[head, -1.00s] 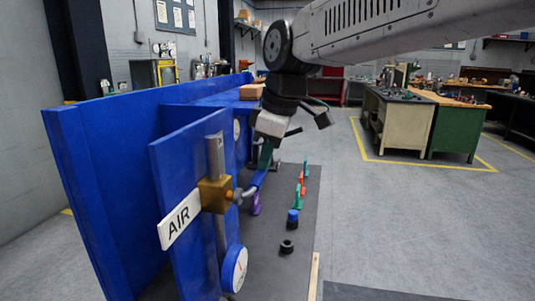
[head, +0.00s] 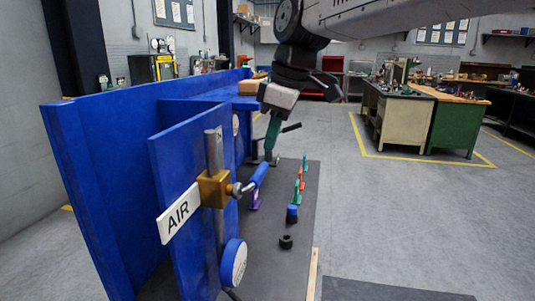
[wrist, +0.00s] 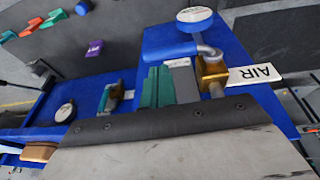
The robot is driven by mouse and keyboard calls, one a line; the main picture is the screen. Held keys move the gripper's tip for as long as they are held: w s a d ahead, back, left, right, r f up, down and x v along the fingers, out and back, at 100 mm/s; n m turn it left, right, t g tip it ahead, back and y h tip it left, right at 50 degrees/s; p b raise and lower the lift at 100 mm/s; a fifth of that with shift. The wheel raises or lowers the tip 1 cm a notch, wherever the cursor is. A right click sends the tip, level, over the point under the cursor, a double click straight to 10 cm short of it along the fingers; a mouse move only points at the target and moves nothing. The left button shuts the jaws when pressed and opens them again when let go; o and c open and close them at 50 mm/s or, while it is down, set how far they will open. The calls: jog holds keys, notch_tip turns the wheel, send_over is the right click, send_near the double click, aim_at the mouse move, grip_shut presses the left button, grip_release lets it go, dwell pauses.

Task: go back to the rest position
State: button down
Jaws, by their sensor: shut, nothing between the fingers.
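My gripper (head: 271,143) has teal fingers and hangs from the arm, tilted downward, above and slightly right of the blue valve handle (head: 259,175). The fingers look closed and empty, with a visible gap to the handle. The handle belongs to the brass valve (head: 213,190) on the near blue panel, beside the white AIR label (head: 180,213). In the wrist view the teal fingers (wrist: 155,88) show beside the brass valve (wrist: 211,75) and the AIR label (wrist: 255,73).
A round gauge (head: 233,262) sits low on the blue panel (head: 168,165). Workbenches (head: 398,115) stand at the back right. Open floor lies to the right.

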jog(key=w+v, duration=0.1)
jog(key=v, duration=0.8)
jog(key=s+d+f+m+h, duration=0.3)
jog(key=s+d+f+m, duration=1.2)
jog(key=s+d+f, duration=0.8)
jog(key=shift+s+d, duration=0.45)
jog(key=shift+s, duration=0.75)
